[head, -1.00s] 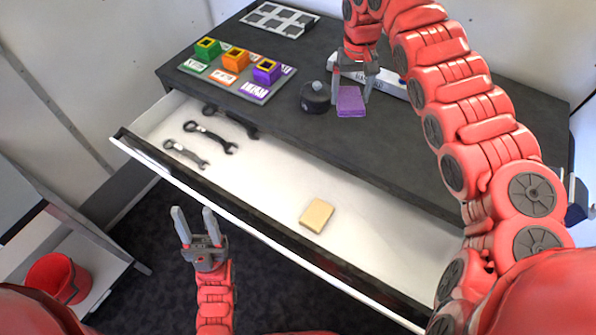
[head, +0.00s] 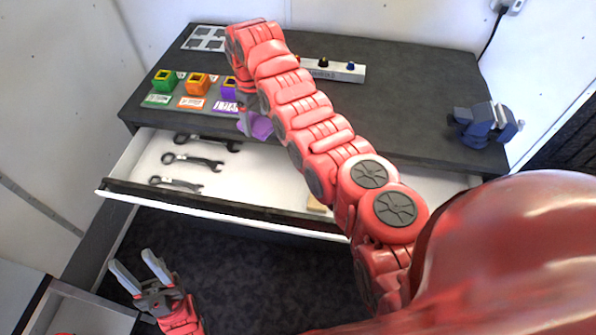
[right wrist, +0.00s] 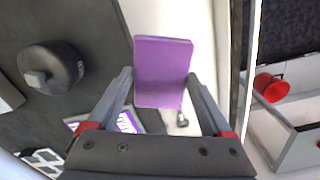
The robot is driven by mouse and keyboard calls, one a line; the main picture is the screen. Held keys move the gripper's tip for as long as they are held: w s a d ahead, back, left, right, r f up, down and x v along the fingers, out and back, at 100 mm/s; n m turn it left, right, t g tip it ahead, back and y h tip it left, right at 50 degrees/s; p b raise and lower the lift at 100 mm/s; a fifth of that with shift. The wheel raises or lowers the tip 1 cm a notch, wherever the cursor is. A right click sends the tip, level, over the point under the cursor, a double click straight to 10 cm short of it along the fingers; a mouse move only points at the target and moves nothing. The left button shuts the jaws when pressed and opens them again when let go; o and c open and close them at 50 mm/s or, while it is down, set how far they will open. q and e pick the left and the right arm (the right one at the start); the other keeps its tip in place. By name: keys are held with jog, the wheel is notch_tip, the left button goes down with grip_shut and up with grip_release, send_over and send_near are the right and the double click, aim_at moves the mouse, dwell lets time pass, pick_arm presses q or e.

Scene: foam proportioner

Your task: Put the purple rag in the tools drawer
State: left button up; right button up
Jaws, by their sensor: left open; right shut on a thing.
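The purple rag (head: 260,127) is a small folded square held in my right gripper (head: 250,117). In the head view it shows by the bench's front edge, over the back of the open drawer (head: 120,190), partly hidden by my right arm. In the right wrist view, the rag (right wrist: 162,70) sits between the two fingers of my right gripper (right wrist: 161,78), with the white drawer floor behind it. The drawer holds several dark wrenches (head: 192,162). My left gripper (head: 138,268) is open and empty, in front of the drawer at the lower left.
A tan block (head: 316,204) in the drawer is mostly hidden by my right arm. A blue vise (head: 485,124) is at right. A black round object (right wrist: 52,67) and red bucket (right wrist: 271,87) show in the wrist view.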

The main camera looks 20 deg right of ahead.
jog(key=s+d+f+n+p, duration=0.3)
jog(key=s+d+f+n, duration=0.1)
jog(key=f, duration=0.1)
jog(key=b, duration=0.7)
send_over(280, 180)
notch_tip(280, 180, down, 8)
jog(key=r, duration=0.1)
notch_tip(280, 180, down, 6)
jog(key=p, duration=0.3)
jog(key=shift+a+f, duration=0.1)
jog(key=shift+f, duration=0.15)
jog(key=shift+w+f, duration=0.1)
jog(key=shift+f, duration=1.15)
jog(key=shift+f+b, duration=0.35)
jog(key=shift+f, duration=0.75)
